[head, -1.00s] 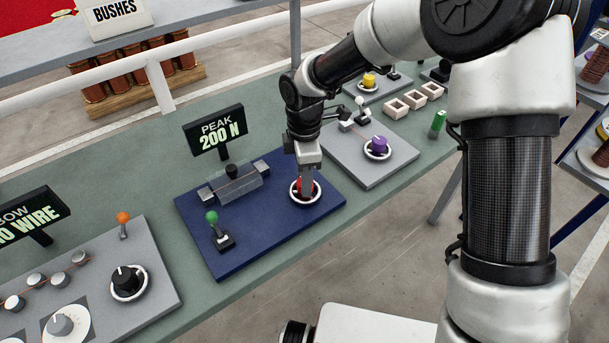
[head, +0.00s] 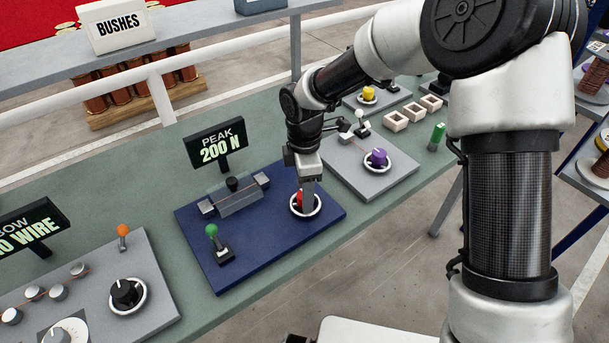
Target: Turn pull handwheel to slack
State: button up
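The pull handwheel is a red knob (head: 299,198) inside a white ring (head: 293,210), on the right part of a blue panel (head: 265,253). My gripper (head: 307,200) points down over the knob from above, with its fingers at the red part and inside the ring. The fingers hide most of the knob, and I cannot tell whether they are clamped on it. A sign (head: 217,147) behind the panel reads "PEAK 200 N".
A green-tipped lever (head: 213,234) and a grey block fixture (head: 237,197) share the blue panel. A grey panel with a black knob (head: 124,292) lies left, and one with a purple knob (head: 376,158) lies right. Open-topped blocks (head: 397,122) stand farther back.

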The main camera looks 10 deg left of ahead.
notch_tip(320, 180, up, 17)
jog(key=shift+r+p, duration=0.15)
jog(key=shift+p, duration=0.25)
